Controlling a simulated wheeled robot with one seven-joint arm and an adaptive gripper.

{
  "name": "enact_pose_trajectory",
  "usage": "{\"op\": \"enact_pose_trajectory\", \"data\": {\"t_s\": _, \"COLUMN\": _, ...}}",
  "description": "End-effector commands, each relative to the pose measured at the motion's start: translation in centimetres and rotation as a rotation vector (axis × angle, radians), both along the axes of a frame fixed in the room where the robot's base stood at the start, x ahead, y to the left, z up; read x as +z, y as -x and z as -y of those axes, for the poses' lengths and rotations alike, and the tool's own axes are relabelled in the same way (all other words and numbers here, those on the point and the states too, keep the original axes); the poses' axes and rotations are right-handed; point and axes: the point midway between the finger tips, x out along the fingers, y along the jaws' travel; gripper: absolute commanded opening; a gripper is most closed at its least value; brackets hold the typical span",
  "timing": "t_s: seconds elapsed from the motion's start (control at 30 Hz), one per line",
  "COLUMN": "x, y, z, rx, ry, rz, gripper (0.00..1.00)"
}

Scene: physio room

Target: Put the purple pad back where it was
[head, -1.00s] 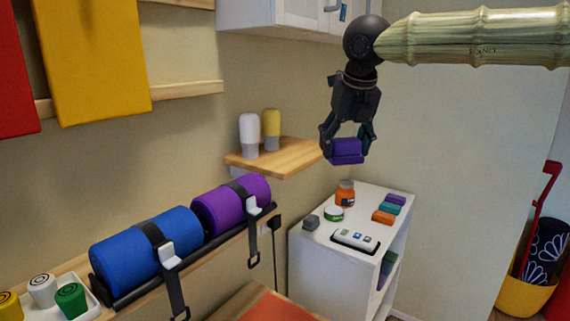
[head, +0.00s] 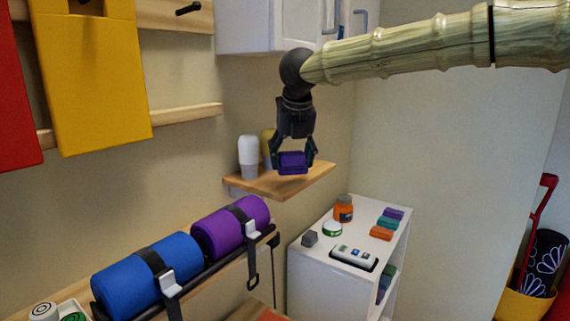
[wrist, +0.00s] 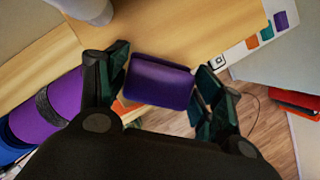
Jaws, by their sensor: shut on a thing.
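The purple pad (head: 292,163) is a small block with rounded edges. My gripper (head: 292,156) is shut on it and points down. In the head view the pad appears in front of the wooden wall shelf (head: 305,181); whether it is over the shelf or short of its edge I cannot tell. In the wrist view the pad (wrist: 160,82) sits between the two fingers, slightly tilted. Another purple block (head: 393,213) lies on the white cabinet (head: 312,263), in a row with a teal block (head: 387,223) and an orange block (head: 381,233).
A white bottle (head: 248,157) and a yellow bottle (head: 268,146) stand on the shelf, close left of my gripper. Purple (head: 230,226) and blue (head: 148,272) rolls hang lower left.

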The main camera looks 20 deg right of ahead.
Motion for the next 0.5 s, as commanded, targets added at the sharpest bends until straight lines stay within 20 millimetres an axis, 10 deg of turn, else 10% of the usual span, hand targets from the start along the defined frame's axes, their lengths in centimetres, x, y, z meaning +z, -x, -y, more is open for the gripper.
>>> {"op": "enact_pose_trajectory", "data": {"t_s": 0.5, "x": -2.1, "y": -1.8, "z": -1.2, "rx": 0.001, "ry": 0.001, "rz": -0.002, "gripper": 0.47}}
